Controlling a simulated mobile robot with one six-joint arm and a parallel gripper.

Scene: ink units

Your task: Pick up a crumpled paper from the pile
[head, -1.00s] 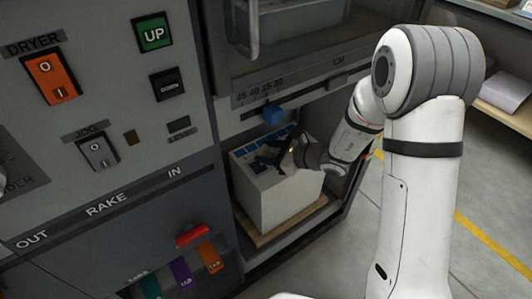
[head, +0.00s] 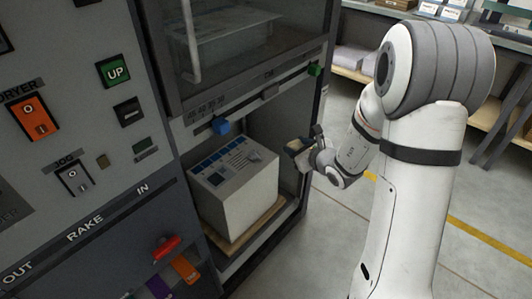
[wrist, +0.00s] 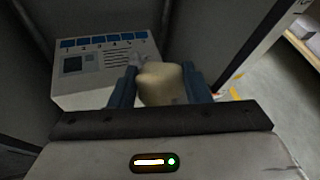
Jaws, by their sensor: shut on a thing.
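A pale, cream, rounded lump that looks like the crumpled paper (wrist: 162,84) sits between the two blue fingers of my gripper (wrist: 164,88) in the wrist view. My gripper is shut on it. In the head view my gripper (head: 301,148) is right of the pile and above its level, with a small pale bit at its fingertips. The pile (head: 240,200) is a tall white paper stack with a printed top sheet, standing in the machine's open bay. Its printed top also shows in the wrist view (wrist: 105,60), beyond the fingers.
The pile rests on a wooden board (head: 262,228) inside the bay. Grey machine walls enclose it, with a blue block (head: 221,126) on the rail above. A control panel with an orange switch (head: 31,117) is on the left. Open floor (head: 340,235) lies to the right.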

